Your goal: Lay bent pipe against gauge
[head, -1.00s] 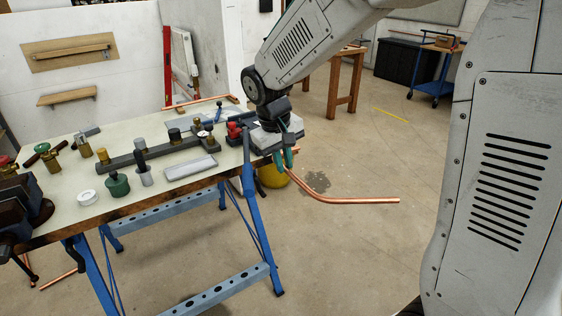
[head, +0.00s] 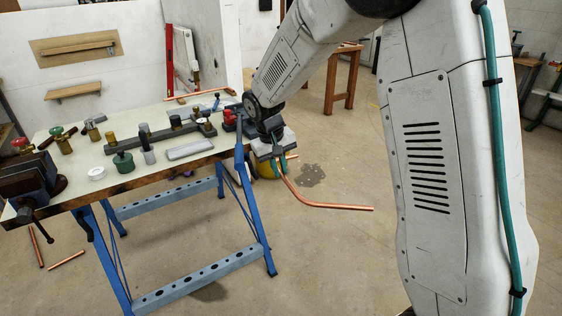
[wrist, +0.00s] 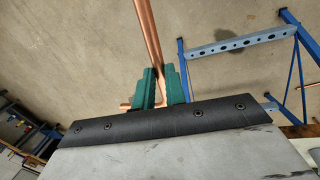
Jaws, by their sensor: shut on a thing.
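A bent copper pipe (head: 330,206) hangs from my gripper (head: 280,166) in the head view. It drops from the jaws, then bends and runs almost level to the right, over open floor. In the wrist view the pipe (wrist: 147,35) passes between the two green fingers (wrist: 161,88), which are shut on it. My gripper is just beyond the right end of the workbench (head: 215,158). A long dark bar with brass and dark posts (head: 165,138) lies on the bench, apart from the pipe. I cannot tell for sure whether it is the gauge.
A green pot (head: 123,162), a white ring (head: 97,173), a grey tray (head: 190,149) and a vise (head: 30,190) crowd the bench. Blue bench legs (head: 262,220) stand left of the pipe. Loose copper pieces (head: 66,260) lie on the floor.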

